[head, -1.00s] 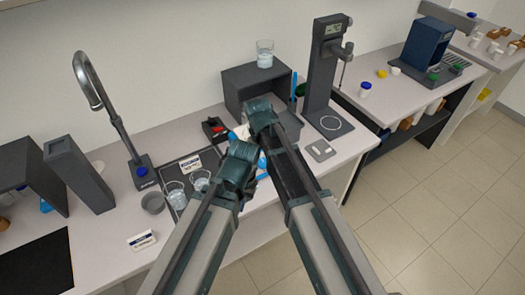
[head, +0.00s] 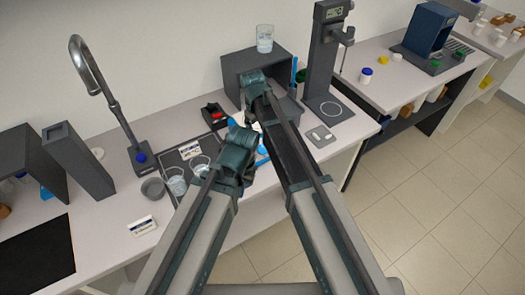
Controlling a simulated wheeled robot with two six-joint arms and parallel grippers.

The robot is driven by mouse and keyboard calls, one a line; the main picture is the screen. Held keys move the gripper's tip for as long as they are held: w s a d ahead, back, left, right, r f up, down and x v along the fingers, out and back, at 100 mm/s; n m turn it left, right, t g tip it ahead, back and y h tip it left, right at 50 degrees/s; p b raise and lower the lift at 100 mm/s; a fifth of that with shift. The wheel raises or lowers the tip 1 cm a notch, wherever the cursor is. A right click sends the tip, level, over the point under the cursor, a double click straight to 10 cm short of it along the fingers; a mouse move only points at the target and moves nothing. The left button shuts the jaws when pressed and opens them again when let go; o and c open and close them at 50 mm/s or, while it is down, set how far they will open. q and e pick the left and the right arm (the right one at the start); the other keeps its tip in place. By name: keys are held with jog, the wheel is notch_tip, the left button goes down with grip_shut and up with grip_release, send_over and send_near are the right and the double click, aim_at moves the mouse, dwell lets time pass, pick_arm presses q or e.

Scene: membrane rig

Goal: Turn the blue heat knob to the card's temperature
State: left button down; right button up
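A blue knob (head: 141,157) sits on the dark base of the tall tap at the left. I cannot tell whether it is the heat knob. A small white printed card (head: 142,225) lies at the counter's front left. Another white label card (head: 189,149) stands at the back of the dark tray; the print on both is too small to read. My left gripper (head: 243,140) is over the counter right of the tray's beakers, and my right gripper (head: 256,88) is in front of the grey open box. Their fingers are hidden by my wrists.
Beakers (head: 176,186) stand on the dark tray, beside a grey cup (head: 152,188). A glass beaker (head: 265,38) stands on the grey box (head: 240,68). A tall dark stand (head: 325,60) is right of it. A black device with red (head: 214,113) lies behind my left gripper.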

aim_at(263, 148)
jog(key=f+b, duration=0.6)
jog(key=d+f+b, duration=0.1)
jog(key=f+b, duration=0.2)
jog(key=f, duration=0.1)
jog(key=shift+w, duration=0.35)
jog(key=shift+r, duration=0.1)
jog(key=shift+c, duration=0.3)
jog(key=c, duration=1.3)
